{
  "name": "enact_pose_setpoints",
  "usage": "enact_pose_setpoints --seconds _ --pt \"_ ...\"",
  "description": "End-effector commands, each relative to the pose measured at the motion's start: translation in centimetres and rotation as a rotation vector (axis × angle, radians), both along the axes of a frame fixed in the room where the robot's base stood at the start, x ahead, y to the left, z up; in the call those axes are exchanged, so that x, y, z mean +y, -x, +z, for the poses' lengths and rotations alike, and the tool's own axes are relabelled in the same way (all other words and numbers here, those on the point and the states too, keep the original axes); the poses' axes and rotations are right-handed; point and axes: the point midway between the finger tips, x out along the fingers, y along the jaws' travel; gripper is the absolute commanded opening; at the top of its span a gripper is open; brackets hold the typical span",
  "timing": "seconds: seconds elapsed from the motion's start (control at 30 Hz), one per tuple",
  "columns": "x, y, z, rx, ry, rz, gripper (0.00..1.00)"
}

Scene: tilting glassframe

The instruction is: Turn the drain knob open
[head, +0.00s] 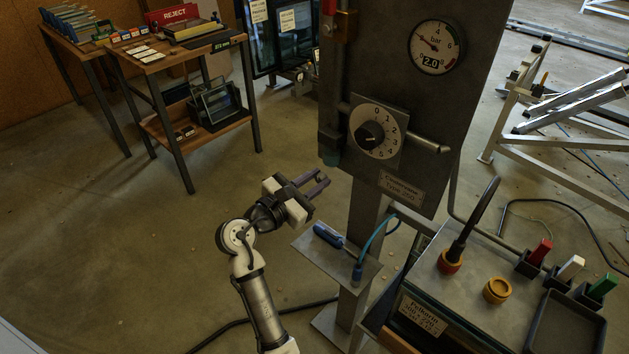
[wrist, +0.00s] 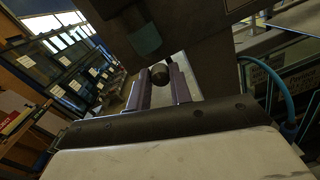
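A small dark round knob (wrist: 160,73), which looks like the drain knob, shows in the wrist view near a teal bowl bottom (wrist: 143,38). In the head view the teal bottom (head: 331,158) hangs at the left edge of the grey panel; I cannot make out the knob there. My gripper (head: 325,176) is just below and left of that bottom, its two fingers apart. In the wrist view my gripper (wrist: 158,82) has the knob in line with the gap between its fingertips. I cannot tell whether the fingers touch it.
The panel carries a dial knob (head: 371,133), a gauge (head: 437,46) and a pipe stub (head: 430,144). Below, a small shelf (head: 318,250) holds a blue-handled tool (head: 328,235). A bench (head: 455,290) stands at right. Floor left of the arm is clear.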

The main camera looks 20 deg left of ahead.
Motion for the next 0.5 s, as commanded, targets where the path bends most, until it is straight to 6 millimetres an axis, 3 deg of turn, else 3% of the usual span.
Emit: enact_pose_setpoints --seconds 0.03,0.13,0.5 --pt "-0.01 0.02 -0.01 0.0 0.0 -0.001 0.12" --pt "-0.01 0.03 0.0 0.0 0.0 -0.001 0.0" --pt "-0.03 0.04 0.08 -0.021 -0.058 -0.001 0.0"
